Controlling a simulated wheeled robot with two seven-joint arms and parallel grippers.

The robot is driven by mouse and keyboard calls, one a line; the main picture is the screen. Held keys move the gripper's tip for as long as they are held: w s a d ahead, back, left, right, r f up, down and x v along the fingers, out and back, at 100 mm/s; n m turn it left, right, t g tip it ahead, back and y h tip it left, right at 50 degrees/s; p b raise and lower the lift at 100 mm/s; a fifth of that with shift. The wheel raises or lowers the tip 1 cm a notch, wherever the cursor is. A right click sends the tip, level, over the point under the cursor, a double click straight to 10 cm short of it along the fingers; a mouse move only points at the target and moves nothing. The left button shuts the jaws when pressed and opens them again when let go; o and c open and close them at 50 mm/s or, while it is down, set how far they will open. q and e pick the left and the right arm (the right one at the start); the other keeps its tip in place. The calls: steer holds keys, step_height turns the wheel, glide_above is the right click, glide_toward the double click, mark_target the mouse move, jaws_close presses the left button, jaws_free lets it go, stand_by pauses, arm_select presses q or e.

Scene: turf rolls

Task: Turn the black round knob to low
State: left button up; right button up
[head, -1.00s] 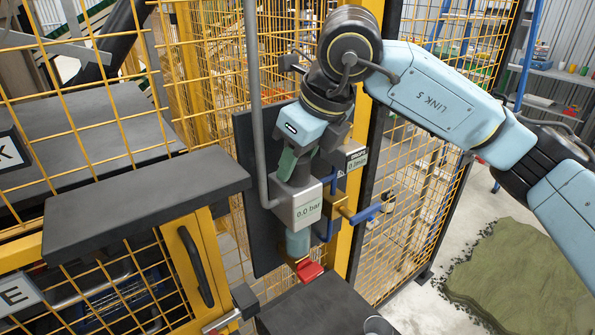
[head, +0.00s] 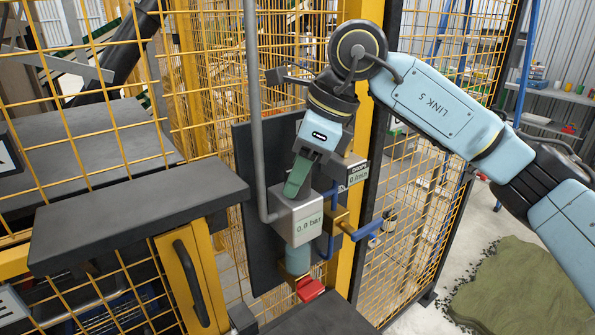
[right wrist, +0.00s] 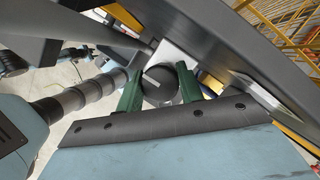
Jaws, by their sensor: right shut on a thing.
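The black round knob (right wrist: 158,86) shows in the right wrist view between the two green fingers of my right gripper (right wrist: 160,92). A pale pointer line runs across its face. The fingers are shut on its sides. In the head view my right gripper (head: 298,178) reaches down onto the top of a grey box (head: 296,219) that reads "0.0 bar". The knob is hidden there behind the fingers. My left gripper is not in view.
A grey pipe (head: 254,120) runs down to the left of the box. A blue-handled lever (head: 367,230) juts out at its right, and a red handle (head: 309,289) sits below. Yellow mesh fencing (head: 80,100) and a dark ledge (head: 140,208) stand at left.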

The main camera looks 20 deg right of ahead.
steer(key=shift+r, duration=0.1)
steer(key=o, duration=1)
steer(key=v, duration=1.3)
